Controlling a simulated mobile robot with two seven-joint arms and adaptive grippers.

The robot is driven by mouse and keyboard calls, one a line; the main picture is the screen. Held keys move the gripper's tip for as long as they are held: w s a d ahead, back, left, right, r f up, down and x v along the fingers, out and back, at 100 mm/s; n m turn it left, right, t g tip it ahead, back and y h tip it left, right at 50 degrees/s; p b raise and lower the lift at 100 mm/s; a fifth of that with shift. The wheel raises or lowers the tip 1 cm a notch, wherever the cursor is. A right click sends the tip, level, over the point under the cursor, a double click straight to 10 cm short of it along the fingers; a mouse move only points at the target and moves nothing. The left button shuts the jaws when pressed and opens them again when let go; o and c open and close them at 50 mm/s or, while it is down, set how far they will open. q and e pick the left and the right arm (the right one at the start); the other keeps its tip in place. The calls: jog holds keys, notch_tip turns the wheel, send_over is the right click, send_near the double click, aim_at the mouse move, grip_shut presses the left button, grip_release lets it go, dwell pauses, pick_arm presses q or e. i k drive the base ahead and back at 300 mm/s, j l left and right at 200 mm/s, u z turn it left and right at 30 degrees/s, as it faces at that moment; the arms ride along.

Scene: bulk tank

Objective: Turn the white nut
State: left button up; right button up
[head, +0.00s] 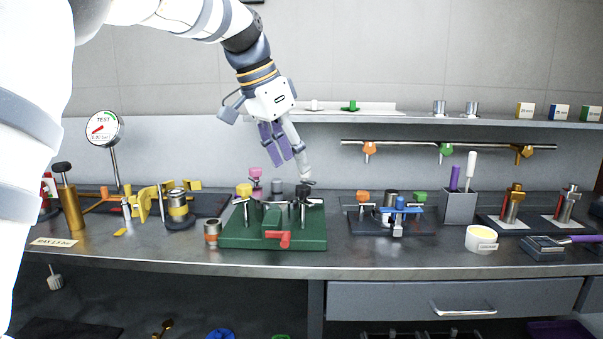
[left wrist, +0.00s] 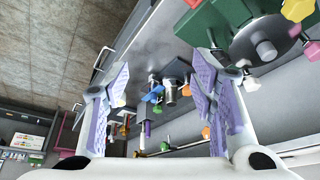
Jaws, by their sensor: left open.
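The green block (head: 235,236) on the bench carries dark fittings, a yellow knob, a pink knob and a red handle. It also shows at the upper right of the left wrist view (left wrist: 195,22). My left gripper (head: 292,168) is open, pointing down above the back right of this block. In the left wrist view its fingers (left wrist: 160,80) are spread with nothing held between them. My right gripper is not in view.
Right of the green block stands a dark plate with orange, blue and green knobs (head: 400,208). A rail with hanging knobs (head: 445,145) runs below the shelf. A pressure gauge (head: 103,128) and brass fittings stand at left. The bench front edge is mostly clear.

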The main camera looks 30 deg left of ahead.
aim_at(304, 177)
jog(key=i+j, duration=0.75)
